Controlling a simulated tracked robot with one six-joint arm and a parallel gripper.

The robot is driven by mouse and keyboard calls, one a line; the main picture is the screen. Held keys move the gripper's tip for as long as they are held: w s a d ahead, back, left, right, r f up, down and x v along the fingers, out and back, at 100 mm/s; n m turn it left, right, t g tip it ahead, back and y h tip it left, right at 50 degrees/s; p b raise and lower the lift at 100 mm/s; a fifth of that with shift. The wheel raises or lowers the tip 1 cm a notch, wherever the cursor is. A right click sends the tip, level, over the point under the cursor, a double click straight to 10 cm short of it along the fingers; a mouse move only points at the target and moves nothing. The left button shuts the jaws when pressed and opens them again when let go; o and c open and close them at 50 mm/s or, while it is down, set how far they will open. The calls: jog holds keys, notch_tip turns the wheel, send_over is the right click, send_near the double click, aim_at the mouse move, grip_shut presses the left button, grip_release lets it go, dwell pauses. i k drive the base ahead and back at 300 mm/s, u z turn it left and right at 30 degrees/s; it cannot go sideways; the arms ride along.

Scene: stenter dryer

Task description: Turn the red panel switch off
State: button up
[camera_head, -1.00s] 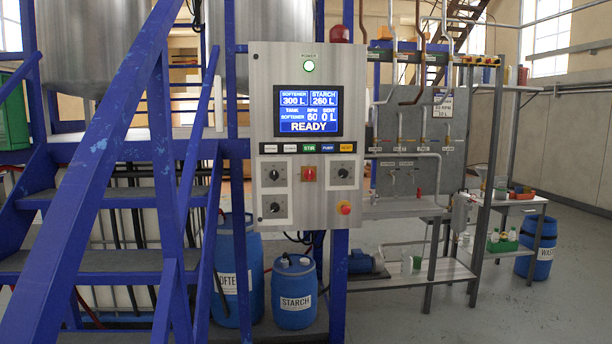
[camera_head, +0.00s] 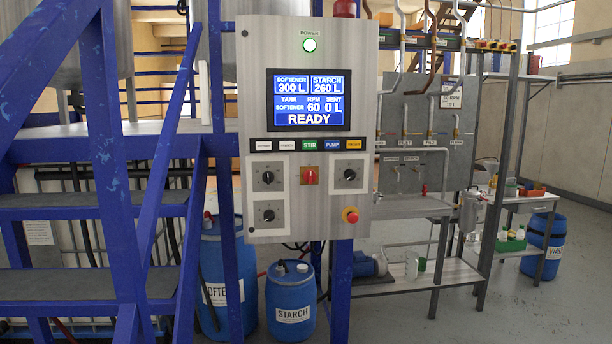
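The red panel switch (camera_head: 309,175) sits on a small orange-yellow plate in the lower middle of the grey control panel (camera_head: 255,100). Its red handle looks upright. Black rotary knobs on white plates flank it, with one more below left. My gripper is not in view.
Blue metal stairs (camera_head: 100,140) stand close on the left. Blue barrels, including the starch barrel (camera_head: 291,298), stand below the panel. Open floor (camera_head: 420,318) lies at lower right.

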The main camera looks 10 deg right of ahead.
aim_at(309, 176)
jog(key=i, duration=1.2)
